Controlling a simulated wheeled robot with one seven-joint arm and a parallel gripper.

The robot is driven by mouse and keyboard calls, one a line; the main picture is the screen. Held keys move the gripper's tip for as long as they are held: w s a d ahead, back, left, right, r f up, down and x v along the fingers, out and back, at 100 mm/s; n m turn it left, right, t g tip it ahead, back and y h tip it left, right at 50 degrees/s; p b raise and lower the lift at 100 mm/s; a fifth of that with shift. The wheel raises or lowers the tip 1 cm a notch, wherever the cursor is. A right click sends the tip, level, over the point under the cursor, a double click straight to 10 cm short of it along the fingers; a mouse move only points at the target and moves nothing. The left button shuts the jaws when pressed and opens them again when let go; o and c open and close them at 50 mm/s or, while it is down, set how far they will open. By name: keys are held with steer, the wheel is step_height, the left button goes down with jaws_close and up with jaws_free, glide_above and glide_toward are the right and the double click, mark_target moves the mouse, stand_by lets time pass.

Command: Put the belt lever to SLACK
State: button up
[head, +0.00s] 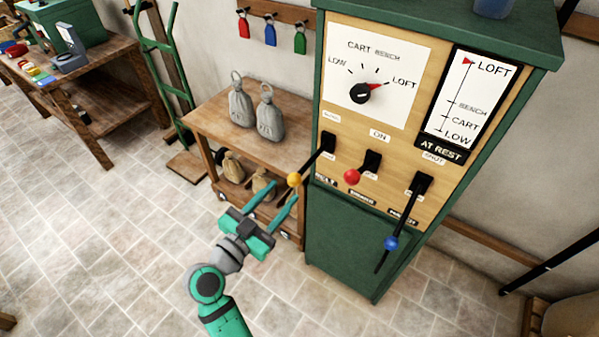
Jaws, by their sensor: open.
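The green control cabinet (345,235) has three levers on its tan front panel. The left lever has a yellow knob (293,179) and its black arm slopes down and left from its slot; the plate below it seems to read BELT, partly hidden. Its small position labels are too small to read. The middle lever has a red knob (352,177). The right lever has a blue knob (391,243) and hangs lowest. My gripper (265,192) is open and empty, just left of and below the yellow knob. One finger appears close to that knob; contact cannot be told.
A wooden bench (205,118) with two grey weights (255,108) stands left of the cabinet, with small sacks on its shelf. The dial (362,93) points to LOFT. The gauge (466,95) marker is at LOFT, above AT REST.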

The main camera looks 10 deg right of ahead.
mark_target(301, 171)
steer(key=x, duration=0.9)
steer(key=shift+w+d, duration=0.15)
steer(key=shift+d, duration=0.05)
steer(key=shift+c, duration=0.4)
jaws_close()
